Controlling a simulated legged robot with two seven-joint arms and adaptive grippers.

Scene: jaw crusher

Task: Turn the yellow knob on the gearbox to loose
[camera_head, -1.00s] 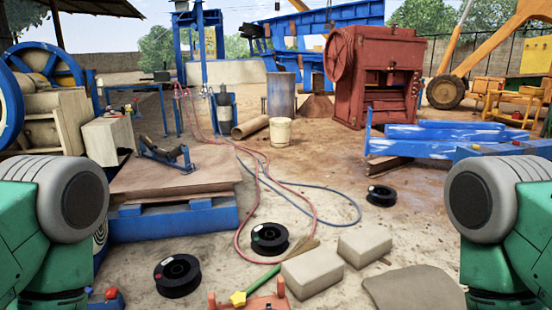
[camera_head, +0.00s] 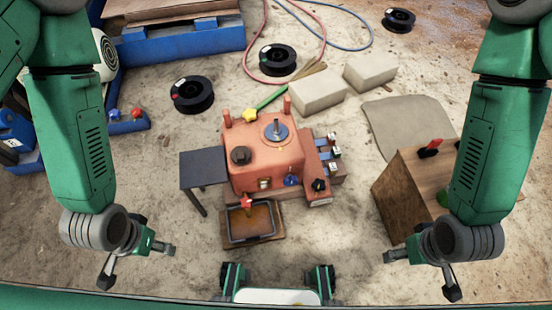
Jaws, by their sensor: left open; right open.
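The orange gearbox (camera_head: 262,160) sits on the ground in the middle of the head view. A yellow star-shaped knob (camera_head: 249,115) shows at its far left edge, near a green rod (camera_head: 270,97). Its exact setting cannot be read. My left gripper (camera_head: 139,265) is open and empty, low on the left, well apart from the gearbox. My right gripper (camera_head: 421,272) is open and empty, low on the right, also apart from the gearbox.
A dark side table (camera_head: 203,167) stands left of the gearbox. A tray (camera_head: 233,230) with brown contents lies in front, with a red star knob (camera_head: 247,202) above it. A wooden box (camera_head: 400,200) stands right. Blocks (camera_head: 317,92) and black spools (camera_head: 192,94) lie behind.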

